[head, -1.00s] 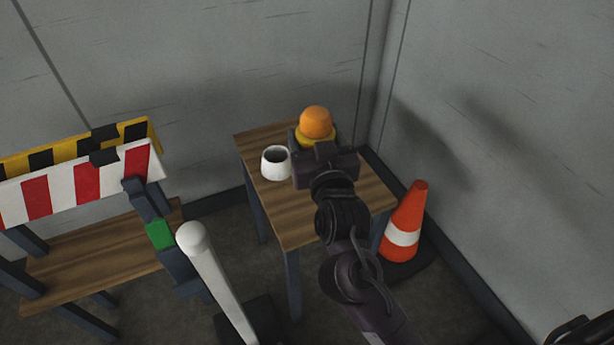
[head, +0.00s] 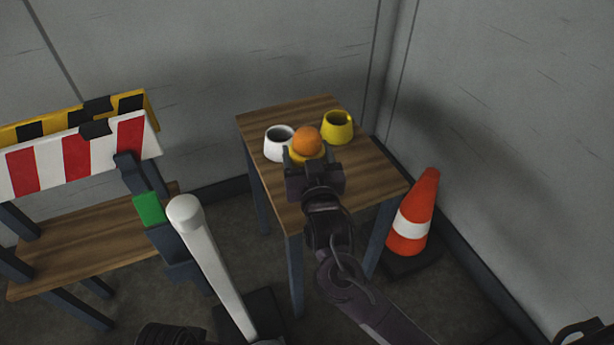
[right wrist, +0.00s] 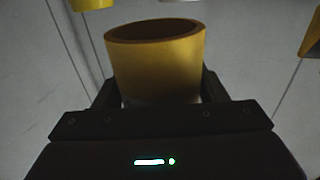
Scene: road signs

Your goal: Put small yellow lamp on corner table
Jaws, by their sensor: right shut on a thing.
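The small yellow lamp, with an orange dome (head: 307,141) and a yellow base, is in my right gripper (head: 306,161). The gripper is shut on the base, and its fingers hide part of it. In the right wrist view the yellow base (right wrist: 155,62) sits between the two fingers. The corner table (head: 283,198) has a wooden top, and the lamp is over it in the head view. I cannot tell whether the lamp touches the tabletop.
A white cup (head: 279,146) is close to the lamp's left and a yellow cup (head: 338,128) to its right, both on the table. A traffic cone (head: 415,214) stands right of the table. A white post (head: 208,255) and striped barriers (head: 77,157) are to the left.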

